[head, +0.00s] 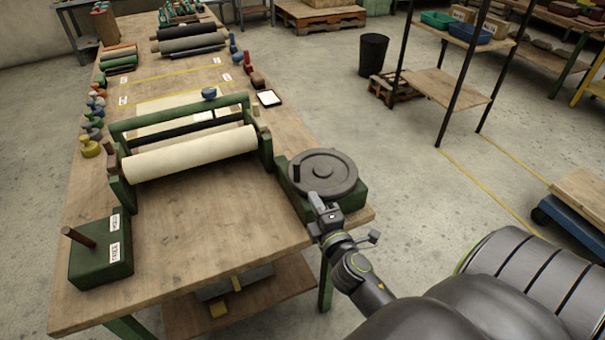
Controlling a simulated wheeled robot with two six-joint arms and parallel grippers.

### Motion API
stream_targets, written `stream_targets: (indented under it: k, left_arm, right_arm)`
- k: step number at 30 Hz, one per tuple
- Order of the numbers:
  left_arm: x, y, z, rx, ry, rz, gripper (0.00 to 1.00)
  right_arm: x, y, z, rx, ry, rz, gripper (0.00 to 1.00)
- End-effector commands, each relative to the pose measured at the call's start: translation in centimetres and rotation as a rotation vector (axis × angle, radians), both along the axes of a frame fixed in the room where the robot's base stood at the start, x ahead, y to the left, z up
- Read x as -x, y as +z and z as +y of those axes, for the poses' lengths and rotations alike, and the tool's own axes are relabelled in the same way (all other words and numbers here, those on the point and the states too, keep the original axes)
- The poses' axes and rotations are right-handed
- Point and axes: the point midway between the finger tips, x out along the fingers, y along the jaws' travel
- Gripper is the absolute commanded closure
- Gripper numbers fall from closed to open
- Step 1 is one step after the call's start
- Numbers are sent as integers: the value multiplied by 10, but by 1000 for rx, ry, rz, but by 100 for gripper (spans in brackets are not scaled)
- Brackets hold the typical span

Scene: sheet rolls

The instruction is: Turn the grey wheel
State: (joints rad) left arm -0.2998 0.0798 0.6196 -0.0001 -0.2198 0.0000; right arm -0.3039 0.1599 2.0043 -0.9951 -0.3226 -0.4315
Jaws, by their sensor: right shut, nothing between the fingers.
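My right gripper (314,199) is shut and empty at the wheel's near edge, below the handle. Whether its fingertips touch the wheel I cannot tell. A cream roll (190,153) sits in a green frame (122,190) just left of the wheel. My left gripper is not in view.
A green box (100,255) with a brown lever and labels, one reading FREE, stands at the table's front left. Several rolls (190,38) and small coloured pieces lie farther back. The wooden tabletop (205,225) is clear in front of the frame.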

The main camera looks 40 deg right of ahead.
Motion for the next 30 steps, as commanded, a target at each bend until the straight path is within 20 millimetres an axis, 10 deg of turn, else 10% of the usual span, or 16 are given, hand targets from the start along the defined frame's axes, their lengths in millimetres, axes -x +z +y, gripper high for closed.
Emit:
stream_targets:
  k: [12,30]
  left_arm:
    - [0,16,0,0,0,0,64]
    - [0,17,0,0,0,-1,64]
  right_arm:
    - [-72,2,-22,1,0,0,100]
    - [-88,0,-27,-1,0,1,100]
